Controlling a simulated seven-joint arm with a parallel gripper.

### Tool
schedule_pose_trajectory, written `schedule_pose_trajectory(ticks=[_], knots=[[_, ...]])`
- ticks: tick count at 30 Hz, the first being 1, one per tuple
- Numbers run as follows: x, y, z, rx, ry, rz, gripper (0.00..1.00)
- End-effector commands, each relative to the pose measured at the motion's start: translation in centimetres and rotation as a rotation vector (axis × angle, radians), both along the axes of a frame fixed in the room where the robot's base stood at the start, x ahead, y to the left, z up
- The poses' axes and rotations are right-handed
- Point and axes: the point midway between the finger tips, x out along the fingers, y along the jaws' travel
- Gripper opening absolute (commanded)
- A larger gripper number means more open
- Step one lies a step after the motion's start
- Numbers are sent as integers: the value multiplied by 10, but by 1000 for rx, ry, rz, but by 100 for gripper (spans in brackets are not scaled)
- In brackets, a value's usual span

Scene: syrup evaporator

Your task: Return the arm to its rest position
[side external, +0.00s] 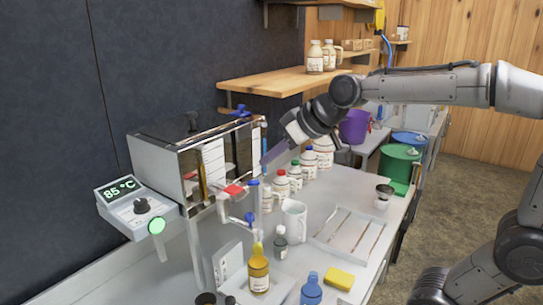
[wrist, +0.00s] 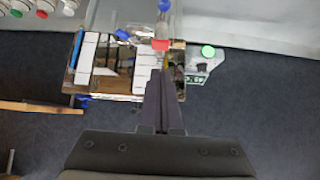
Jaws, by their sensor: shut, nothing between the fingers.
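My gripper (side external: 268,160) is raised above the table, in front of the steel syrup evaporator (side external: 168,165) at the upper left. Its dark fingers are together and hold nothing. In the wrist view, my gripper (wrist: 160,78) points toward the evaporator (wrist: 118,78) and its red-handled valve (wrist: 160,45). The red valve handle (side external: 234,189) also shows in the side view, below and left of the fingers. I cannot tell how close the fingertips are to the evaporator's front.
The control box (side external: 140,208) reads 85 °C with a green lamp. Several capped bottles (side external: 281,184), a white mug (side external: 294,218), a tray (side external: 347,232), an amber bottle (side external: 258,270) and a yellow sponge (side external: 340,278) stand on the table. A wooden shelf (side external: 270,82) hangs behind my wrist.

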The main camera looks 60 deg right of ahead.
Motion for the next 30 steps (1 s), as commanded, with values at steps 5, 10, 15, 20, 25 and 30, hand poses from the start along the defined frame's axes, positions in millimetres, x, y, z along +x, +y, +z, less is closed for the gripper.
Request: schedule_pose_trajectory(ticks=[5,10,15,20,25,30], knots=[[-2,0,1,0,0,0,0],[-1,0,1,0,-1,0,0],[-2,1,3,0,-5,4,0],[-30,13,18,-11,-49,33,0],[-102,24,-13,-15,23,58,0],[-167,25,-63,-15,153,47,0]])
